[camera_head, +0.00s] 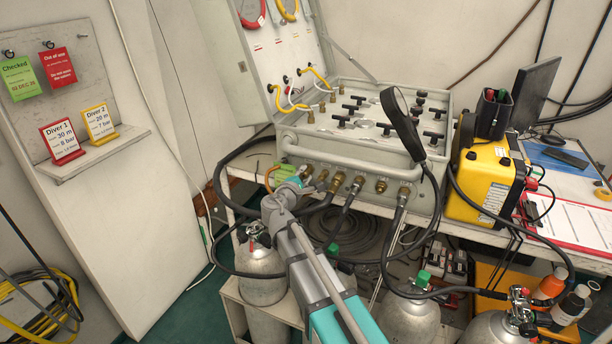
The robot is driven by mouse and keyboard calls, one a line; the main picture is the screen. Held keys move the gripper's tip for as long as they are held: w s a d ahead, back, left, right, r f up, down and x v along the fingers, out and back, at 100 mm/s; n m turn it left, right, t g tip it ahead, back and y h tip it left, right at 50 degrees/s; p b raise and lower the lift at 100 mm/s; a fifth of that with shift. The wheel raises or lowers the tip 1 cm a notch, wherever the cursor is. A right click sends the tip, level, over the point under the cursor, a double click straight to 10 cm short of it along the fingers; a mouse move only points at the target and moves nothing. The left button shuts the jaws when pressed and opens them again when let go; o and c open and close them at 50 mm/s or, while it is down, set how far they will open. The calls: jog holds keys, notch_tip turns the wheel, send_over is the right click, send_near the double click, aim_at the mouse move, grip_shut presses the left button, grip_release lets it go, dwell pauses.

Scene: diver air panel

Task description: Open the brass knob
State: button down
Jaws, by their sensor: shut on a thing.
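The grey air panel case (350,152) stands open on a bench, with a row of brass fittings (337,181) along its lower front face. My gripper (298,184) is at the left end of this row, against the front face. It is shut on what appears to be the brass knob, which the fingers mostly hide. I cannot tell how far the knob is turned.
Black hoses (345,205) hang from the fittings right of my gripper. A green tag (283,172) is beside it. Grey cylinders (408,318) stand below. A yellow case (485,180) is at right, and a black round-headed stalk (400,120) rises before the panel.

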jog(key=shift+n, duration=1.4)
jog(key=shift+s+f, duration=0.1)
jog(key=c, duration=0.7)
grip_release()
jog(key=shift+v, duration=3.75)
jog(key=shift+a, duration=0.1)
